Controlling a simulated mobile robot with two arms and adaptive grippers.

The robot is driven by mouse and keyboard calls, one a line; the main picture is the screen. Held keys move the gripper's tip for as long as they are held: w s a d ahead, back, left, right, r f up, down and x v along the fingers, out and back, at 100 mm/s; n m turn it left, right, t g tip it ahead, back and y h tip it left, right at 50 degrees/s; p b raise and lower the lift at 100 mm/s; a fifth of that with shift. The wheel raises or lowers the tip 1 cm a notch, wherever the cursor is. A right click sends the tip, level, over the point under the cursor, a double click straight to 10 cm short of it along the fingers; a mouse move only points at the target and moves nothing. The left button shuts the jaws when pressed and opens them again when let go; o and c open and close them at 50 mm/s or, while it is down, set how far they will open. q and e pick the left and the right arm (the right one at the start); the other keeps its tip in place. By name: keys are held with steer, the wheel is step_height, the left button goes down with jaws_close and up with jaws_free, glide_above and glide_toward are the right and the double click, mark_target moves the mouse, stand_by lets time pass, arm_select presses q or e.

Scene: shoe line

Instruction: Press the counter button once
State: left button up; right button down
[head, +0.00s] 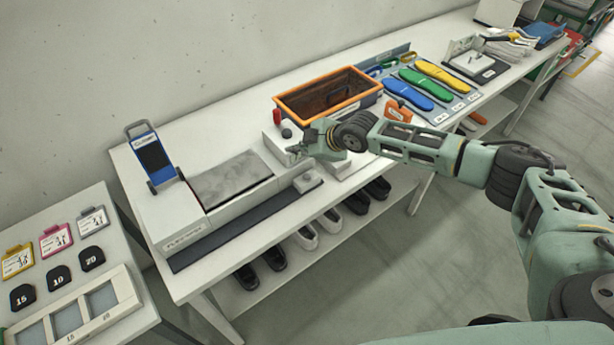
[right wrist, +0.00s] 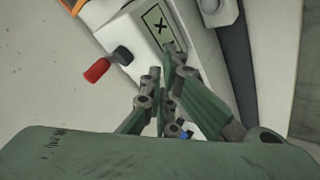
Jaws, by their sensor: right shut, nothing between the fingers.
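A small white box with a round grey button (head: 308,178) sits at the front of the bench, by the end of the grey conveyor; the button also shows at the top of the right wrist view (right wrist: 210,6). I cannot tell for sure that it is the counter. My left gripper is not in view.
An orange-rimmed bin (head: 326,104) is behind my right gripper. Coloured insoles (head: 408,95) lie to the right. The conveyor (head: 232,177) and a blue device (head: 153,156) are left.

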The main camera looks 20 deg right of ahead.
mark_target(293, 166)
step_height(293, 166, down, 8)
steer(key=b, duration=0.5)
steer(key=shift+r, duration=0.15)
stand_by(1.0)
steer(key=shift+f+b, duration=0.4)
steer(key=shift+b, duration=0.15)
steer(key=shift+s+f+b, duration=0.3)
steer(key=shift+f+b, duration=0.25)
steer(key=shift+f, duration=0.2)
stand_by(0.4)
steer(key=shift+w+r, duration=0.15)
steer(key=shift+r, duration=0.1)
steer(key=shift+w+a+r+p, duration=0.1)
steer(key=shift+w+r+p, duration=0.2)
steer(key=shift+r, duration=0.25)
steer(key=shift+w+a+r+p, duration=0.1)
steer(key=shift+w+r+p, duration=0.15)
steer(key=shift+r, duration=0.25)
steer(key=shift+s, duration=0.1)
steer(key=shift+r, duration=0.1)
